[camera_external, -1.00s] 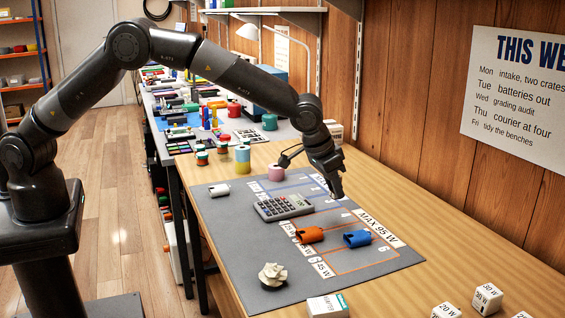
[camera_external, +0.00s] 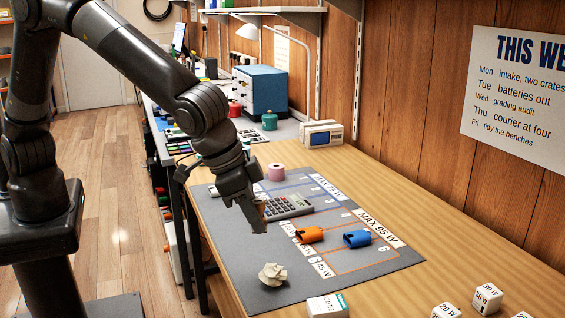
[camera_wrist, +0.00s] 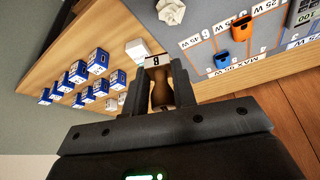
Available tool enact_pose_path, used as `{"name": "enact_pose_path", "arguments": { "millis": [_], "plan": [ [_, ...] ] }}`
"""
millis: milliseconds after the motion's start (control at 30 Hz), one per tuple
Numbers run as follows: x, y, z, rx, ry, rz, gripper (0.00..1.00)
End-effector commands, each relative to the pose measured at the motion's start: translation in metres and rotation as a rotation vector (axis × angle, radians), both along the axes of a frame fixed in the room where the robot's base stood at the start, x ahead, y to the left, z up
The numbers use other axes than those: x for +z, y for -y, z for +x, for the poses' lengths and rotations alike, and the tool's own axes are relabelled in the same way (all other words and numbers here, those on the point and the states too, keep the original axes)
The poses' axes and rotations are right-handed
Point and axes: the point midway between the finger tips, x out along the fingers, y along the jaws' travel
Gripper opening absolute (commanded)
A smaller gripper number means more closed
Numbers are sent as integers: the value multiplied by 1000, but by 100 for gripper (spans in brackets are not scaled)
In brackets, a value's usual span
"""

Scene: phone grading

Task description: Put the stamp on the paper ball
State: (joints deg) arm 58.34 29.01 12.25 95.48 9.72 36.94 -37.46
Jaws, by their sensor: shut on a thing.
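A crumpled off-white paper ball (camera_external: 272,275) lies at the near left of the grey mat (camera_external: 240,252). It also shows at the top of the wrist view (camera_wrist: 171,11). My gripper (camera_external: 257,217) points down above the left part of the mat, behind and above the paper ball, and apart from it. In the external view the stamp is mostly hidden by the fingers.
The mat around the paper ball is clear.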

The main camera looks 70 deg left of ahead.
Motion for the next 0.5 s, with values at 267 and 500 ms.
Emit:
{"name": "enact_pose_path", "arguments": {
  "millis": [267,500],
  "plan": [
    [7,16,-68,-73,-4,-5,3],
    [-8,7,-53,-77,-7,-3,3]
  ]
}}
